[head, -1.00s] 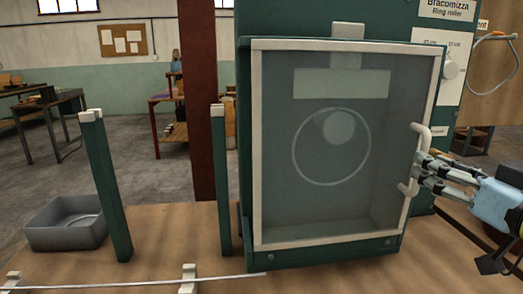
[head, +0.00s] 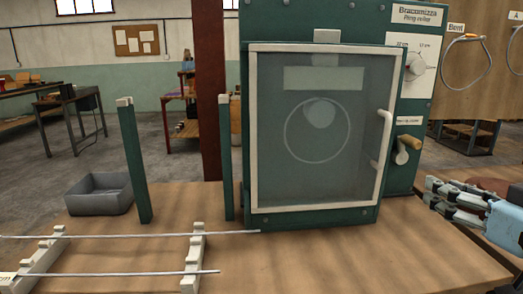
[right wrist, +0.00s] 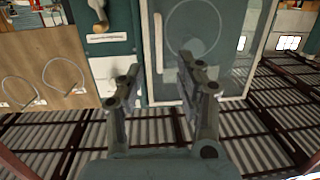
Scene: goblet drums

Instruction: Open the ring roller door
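The ring roller (head: 260,20) is a green machine on the wooden bench. Its door (head: 325,135) has a pale frame and a clear pane, with a ring shape visible behind it. The door looks shut against the housing. Its white handle (head: 384,140) is on the right edge; in the right wrist view the handle (right wrist: 158,42) lies ahead, between the fingertip directions. My right gripper (head: 432,192) is right of the handle and lower in the picture, apart from it. In the right wrist view the gripper (right wrist: 158,72) is open and empty. My left gripper is out of view.
A wooden-knobbed crank (head: 408,148) and a dial (head: 417,64) are right of the door. Green posts (head: 134,160), a grey bin (head: 98,194) and thin rods (head: 130,236) on notched supports are left. Bench space in front of the door is clear.

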